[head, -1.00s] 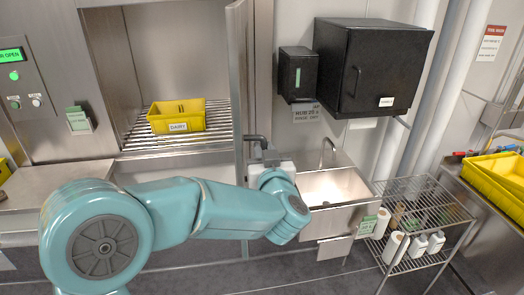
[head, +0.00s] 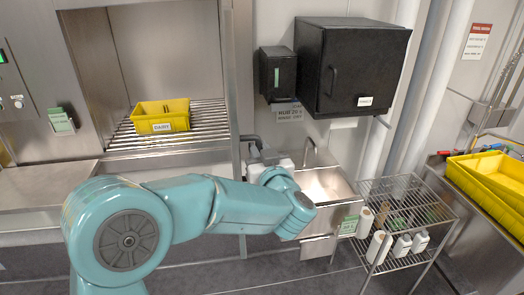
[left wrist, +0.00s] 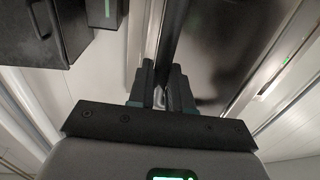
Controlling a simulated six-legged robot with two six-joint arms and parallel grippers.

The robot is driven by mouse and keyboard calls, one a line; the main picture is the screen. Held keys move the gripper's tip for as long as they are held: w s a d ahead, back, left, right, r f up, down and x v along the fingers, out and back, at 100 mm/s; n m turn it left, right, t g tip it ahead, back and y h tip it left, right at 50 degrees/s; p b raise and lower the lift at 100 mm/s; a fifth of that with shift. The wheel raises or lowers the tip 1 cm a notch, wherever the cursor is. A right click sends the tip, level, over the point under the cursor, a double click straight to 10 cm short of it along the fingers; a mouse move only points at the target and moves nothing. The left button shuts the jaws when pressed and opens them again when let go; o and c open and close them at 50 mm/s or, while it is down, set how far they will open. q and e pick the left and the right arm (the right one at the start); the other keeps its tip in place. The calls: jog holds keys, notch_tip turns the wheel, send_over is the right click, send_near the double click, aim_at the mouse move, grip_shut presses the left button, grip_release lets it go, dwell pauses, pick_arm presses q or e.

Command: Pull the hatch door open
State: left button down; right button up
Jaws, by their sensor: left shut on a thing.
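The steel hatch door (head: 231,85) stands open and shows nearly edge-on in the head view, right of the hatch opening. It shows as a dark shiny panel (left wrist: 235,45) in the left wrist view. A dark handle (head: 248,139) sticks out from its right face. My left gripper (head: 259,149) is at this handle, its fingers partly hidden behind my arm. In the left wrist view, the gripper (left wrist: 163,85) is shut on the dark upright handle bar (left wrist: 174,35). My right gripper is in neither view.
A yellow tote (head: 161,117) sits on rollers inside the hatch. A black wall cabinet (head: 352,70) and black dispenser (head: 276,74) hang right of the door. A sink (head: 325,186) and wire rack (head: 405,200) stand below. Yellow bins (head: 490,170) are at far right.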

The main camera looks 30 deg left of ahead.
pick_arm(q)
jog(key=shift+a+r, duration=0.15)
jog(key=shift+r, duration=0.15)
jog(key=shift+a, duration=0.15)
